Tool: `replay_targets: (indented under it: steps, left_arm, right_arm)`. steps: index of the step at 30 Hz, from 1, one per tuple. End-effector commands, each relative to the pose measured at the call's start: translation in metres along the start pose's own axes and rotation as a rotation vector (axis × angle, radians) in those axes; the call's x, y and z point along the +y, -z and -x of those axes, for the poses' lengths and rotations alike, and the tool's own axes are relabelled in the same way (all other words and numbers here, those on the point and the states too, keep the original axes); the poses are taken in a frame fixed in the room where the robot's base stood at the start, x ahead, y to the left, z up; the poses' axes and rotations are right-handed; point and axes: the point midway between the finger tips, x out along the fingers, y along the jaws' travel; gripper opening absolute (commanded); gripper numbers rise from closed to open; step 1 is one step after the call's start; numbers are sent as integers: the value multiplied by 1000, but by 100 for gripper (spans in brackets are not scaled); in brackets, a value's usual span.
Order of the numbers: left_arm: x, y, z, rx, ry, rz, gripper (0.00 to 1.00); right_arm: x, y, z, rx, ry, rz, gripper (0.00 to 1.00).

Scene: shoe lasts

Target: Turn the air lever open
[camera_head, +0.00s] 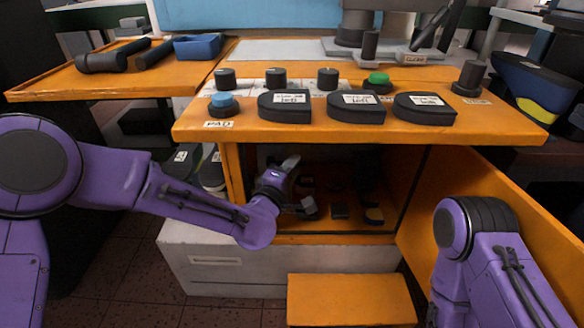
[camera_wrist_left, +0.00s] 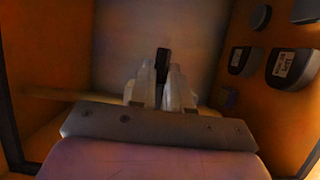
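A small black upright piece, which looks like the air lever (camera_wrist_left: 163,62), shows in the left wrist view inside an orange compartment. My left gripper (camera_wrist_left: 160,92) has its two pale fingers close together, one on each side of this piece, with the narrow gap filled by it. Its top sticks out beyond the fingertips; its lower part is partly hidden. In the head view my left gripper (camera_head: 298,188) reaches into the open cabinet (camera_head: 234,188) under the bench, and the lever cannot be made out there. My right arm is at lower right; its gripper is out of view.
The orange bench top (camera_head: 300,138) overhangs the cabinet opening. The cabinet door (camera_head: 490,205) stands open at right. Several dark shoe-last pieces lie inside the cabinet and on the bench. A blue tray (camera_head: 198,46) sits at the back left. An orange step (camera_head: 350,300) is below.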

Motion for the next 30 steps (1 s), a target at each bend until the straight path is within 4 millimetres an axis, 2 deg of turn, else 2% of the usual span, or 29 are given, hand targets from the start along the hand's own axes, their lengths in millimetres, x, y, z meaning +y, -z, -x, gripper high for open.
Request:
replay_targets:
  steps: [8,15,17,25,26,27,28,30]
  left_arm:
    - [0,1,0,1,-15,42,0]
    - [16,5,2,2,-164,395,0]
    - [21,6,3,1,-184,445,0]
    - [26,6,3,0,-190,461,0]
    - [25,6,3,0,-190,461,22]
    - [26,6,3,0,-190,460,35]
    - [25,6,3,0,-190,460,42]
    - [26,6,3,0,-190,460,42]
  right_arm:
    - [0,-2,-4,0,0,0,43]
    - [-2,-13,-26,-4,1,-2,43]
    - [-3,-14,-27,-5,1,-2,43]
    - [-2,-13,-24,-5,1,-3,43]
    - [-2,-13,-24,-5,1,-3,43]
    - [-2,-13,-24,-5,1,-3,43]
    - [-2,-13,-24,-5,1,-3,43]
    - [-2,-13,-24,-5,1,-3,43]
